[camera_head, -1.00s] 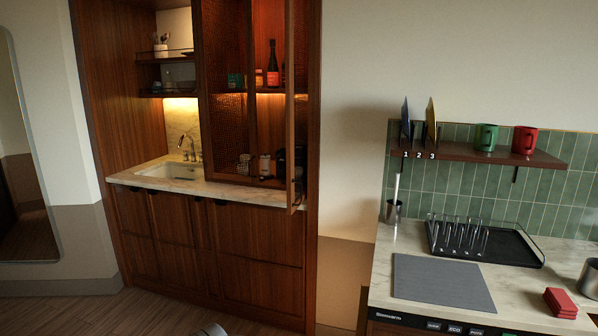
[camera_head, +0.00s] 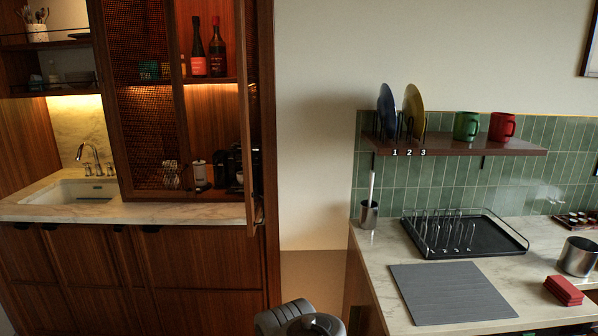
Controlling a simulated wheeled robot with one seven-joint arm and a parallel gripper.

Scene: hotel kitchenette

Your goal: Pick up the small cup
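Several cup-like things are in view, and I cannot tell which is the small cup. A green mug (camera_head: 466,126) and a red mug (camera_head: 502,126) stand on the wall shelf. In the open cabinet, clear glassware (camera_head: 171,175) stands at the left of the counter. A small pale thing (camera_head: 240,177), perhaps a cup, shows at the dark coffee machine, partly hidden by the door edge. A grey rounded part of my arm shows at the bottom middle, far from all of these. My gripper is not visible.
The cabinet door (camera_head: 246,130) stands open, edge-on, jutting past the counter (camera_head: 90,212). A sink (camera_head: 75,192) is at left. On the right counter are a black dish rack (camera_head: 480,247), grey mat (camera_head: 450,293), red stack (camera_head: 563,290) and metal pot (camera_head: 578,256).

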